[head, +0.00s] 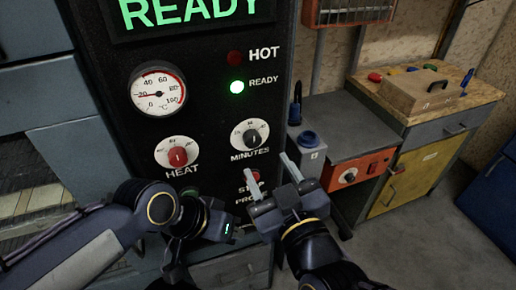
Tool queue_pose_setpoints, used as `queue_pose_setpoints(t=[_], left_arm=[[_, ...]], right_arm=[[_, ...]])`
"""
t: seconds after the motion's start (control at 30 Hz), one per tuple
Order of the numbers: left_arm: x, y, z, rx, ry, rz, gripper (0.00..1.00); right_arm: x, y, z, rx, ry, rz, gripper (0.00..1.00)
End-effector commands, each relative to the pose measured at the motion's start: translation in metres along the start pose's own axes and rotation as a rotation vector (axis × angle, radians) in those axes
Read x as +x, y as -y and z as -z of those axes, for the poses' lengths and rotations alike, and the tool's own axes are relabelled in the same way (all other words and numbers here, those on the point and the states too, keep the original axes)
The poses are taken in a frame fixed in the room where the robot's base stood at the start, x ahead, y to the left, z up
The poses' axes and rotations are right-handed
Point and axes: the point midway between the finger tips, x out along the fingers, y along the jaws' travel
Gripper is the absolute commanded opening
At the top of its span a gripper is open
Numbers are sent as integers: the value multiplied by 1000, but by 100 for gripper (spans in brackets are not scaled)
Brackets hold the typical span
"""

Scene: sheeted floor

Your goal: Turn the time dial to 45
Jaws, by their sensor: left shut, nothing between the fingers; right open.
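The time dial (250,135), a white disc with a dark knob labelled MINUTES, is on the front of the black panel (210,110). Its numbers are too small to read and the pointer's setting cannot be told. My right gripper (267,165) is just below and right of the dial, its two pale fingers spread apart, pointing up and empty. It appears apart from the dial. My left gripper (226,231) is lower, left of my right gripper, and is shut and empty. Its fingers are dark and hard to make out.
A HEAT dial (177,153) with a red knob and a gauge (157,90) are left of the time dial. A green READY lamp (236,87) is lit. A red button (252,190) is partly hidden. A workbench (430,100) stands at right.

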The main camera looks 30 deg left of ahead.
Motion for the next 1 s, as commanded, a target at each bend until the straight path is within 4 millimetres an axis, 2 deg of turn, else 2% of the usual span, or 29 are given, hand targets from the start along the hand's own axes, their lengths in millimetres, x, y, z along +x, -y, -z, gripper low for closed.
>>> queue_pose_setpoints(t=[0.2, 0.4, 0.77, 1.0], left_arm=[[-1, 0, 1, 0, 0, 0, 0], [-3, -1, 2, 0, 0, 0, 0], [-3, -1, 2, 0, 0, 0, 0], [-3, -1, 2, 0, 0, 0, 0]], right_arm=[[36, -1, -1, -1, 3, -2, 52], [61, -1, 0, 1, 3, -1, 52], [68, -1, -1, 3, 2, 0, 52], [68, -1, -1, 3, 2, 0, 23]])
